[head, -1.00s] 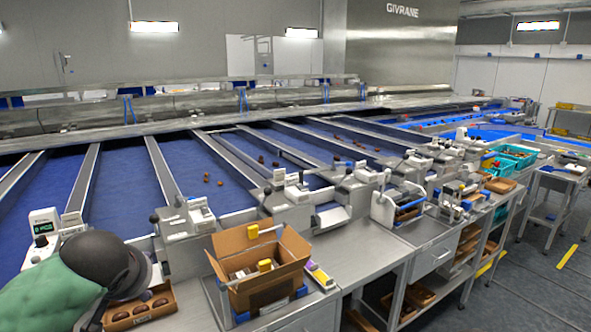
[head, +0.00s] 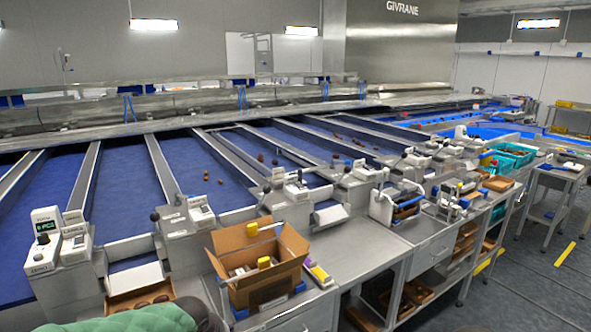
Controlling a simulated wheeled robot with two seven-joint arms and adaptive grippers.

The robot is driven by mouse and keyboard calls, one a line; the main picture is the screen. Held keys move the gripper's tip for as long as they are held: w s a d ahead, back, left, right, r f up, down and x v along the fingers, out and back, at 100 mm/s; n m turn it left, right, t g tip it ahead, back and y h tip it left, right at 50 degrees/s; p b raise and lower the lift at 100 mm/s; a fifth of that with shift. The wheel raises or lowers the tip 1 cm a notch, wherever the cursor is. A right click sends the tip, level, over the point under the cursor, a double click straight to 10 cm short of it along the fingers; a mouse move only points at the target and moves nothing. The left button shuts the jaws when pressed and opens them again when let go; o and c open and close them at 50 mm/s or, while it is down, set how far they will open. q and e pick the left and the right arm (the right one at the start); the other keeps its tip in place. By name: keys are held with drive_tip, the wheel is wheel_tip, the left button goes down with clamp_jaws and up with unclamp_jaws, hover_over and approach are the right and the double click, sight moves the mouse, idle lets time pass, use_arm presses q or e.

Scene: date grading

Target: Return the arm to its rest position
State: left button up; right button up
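What looks like my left arm, with a green sleeve and a dark grey part, shows only as a strip along the bottom edge at the left. No gripper fingers are in view, so I cannot see whether either hand is open or shut. My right arm is out of view. A small brown tray (head: 112,305) with several dark dates stands just beyond the green sleeve, its near side partly hidden. The arm appears apart from the tray, though their overlap makes this hard to judge.
An open cardboard box (head: 284,277) stands on the steel bench (head: 384,262), right of the tray. A white scale with a lit display (head: 44,226) stands at the left. Blue belts (head: 124,190) carry a few dates behind.

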use_arm(q)
drive_tip(key=s+d+f+g+h, duration=0.1)
drive_tip(key=s+d+f+g, duration=0.2)
drive_tip(key=f, duration=0.7)
drive_tip(key=s+d+f+h, duration=0.25)
drive_tip(key=s+f, duration=0.25)
drive_tip(key=f, duration=0.6)
drive_tip(key=s+d+f+n+g+p, duration=0.1)
drive_tip(key=s+d+f+n, duration=0.1)
drive_tip(key=s+f, duration=1)
drive_tip(key=s+n, duration=0.1)
drive_tip(key=s, duration=0.2)
drive_tip(key=shift+d+f+g, duration=0.15)
drive_tip(key=shift+d+g, duration=0.1)
drive_tip(key=shift+g, duration=0.05)
